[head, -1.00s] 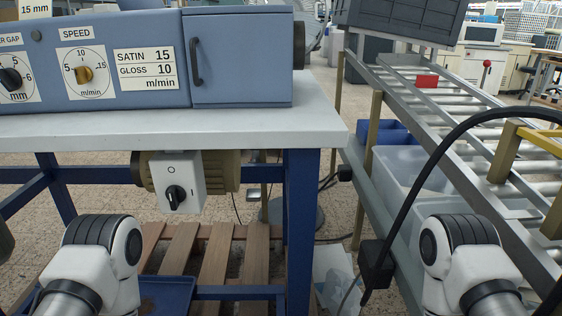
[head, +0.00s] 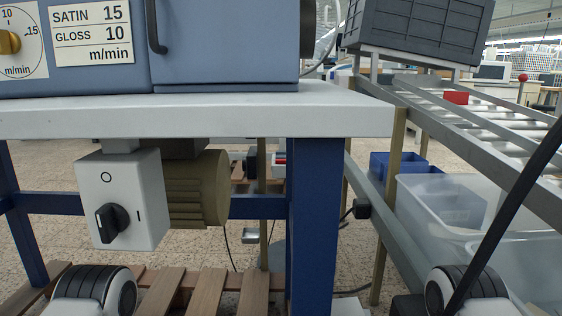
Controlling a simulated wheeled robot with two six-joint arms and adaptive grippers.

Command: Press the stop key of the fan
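No fan and no key marked stop can be made out in the head view. A light grey switch box (head: 122,198) hangs under the table, with a black rotary knob (head: 112,222) and the marks O and I. An olive-brown ribbed motor housing (head: 196,188) sits just behind it. Neither of my grippers is in view; only rounded white and black parts of my arms show at the bottom edge, left and right.
A blue machine (head: 225,40) with a speed dial and a SATIN/GLOSS label stands on the white-topped table (head: 200,115). A blue table leg (head: 315,220) stands at centre. A roller conveyor (head: 500,125), dark crate (head: 405,30) and translucent bin (head: 445,200) are on the right.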

